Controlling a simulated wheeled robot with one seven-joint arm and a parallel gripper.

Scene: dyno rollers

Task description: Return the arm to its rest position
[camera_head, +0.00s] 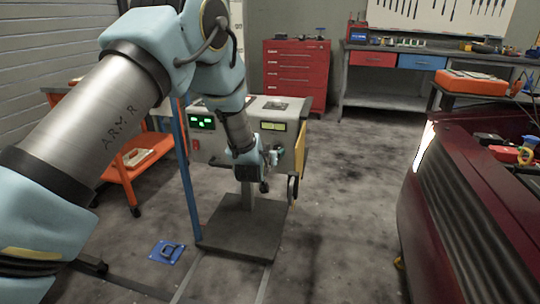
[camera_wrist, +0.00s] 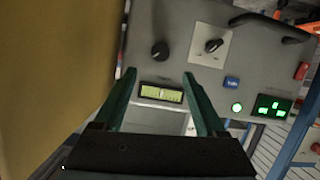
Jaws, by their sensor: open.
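My arm (camera_head: 135,90) reaches from the left of the head view across to the front of a grey control console (camera_head: 225,150). My gripper (camera_wrist: 159,73) shows in the wrist view with its two green fingers apart and nothing between them. The console panel also shows in the wrist view (camera_wrist: 185,72), turned over, beyond the fingers. It has a black knob (camera_wrist: 160,50), a rotary switch on a light plate (camera_wrist: 212,46), a lit display (camera_wrist: 161,94) and a blue button (camera_wrist: 232,83). In the head view the fingers are small, and I cannot tell whether they touch the panel.
A yellow panel (camera_wrist: 50,70) fills the left of the wrist view, close to the gripper. A blue post (camera_head: 186,180) stands beside the console. A dark red car (camera_head: 470,210) is at right, an orange cart (camera_head: 120,172) at left. Floor between console and car is clear.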

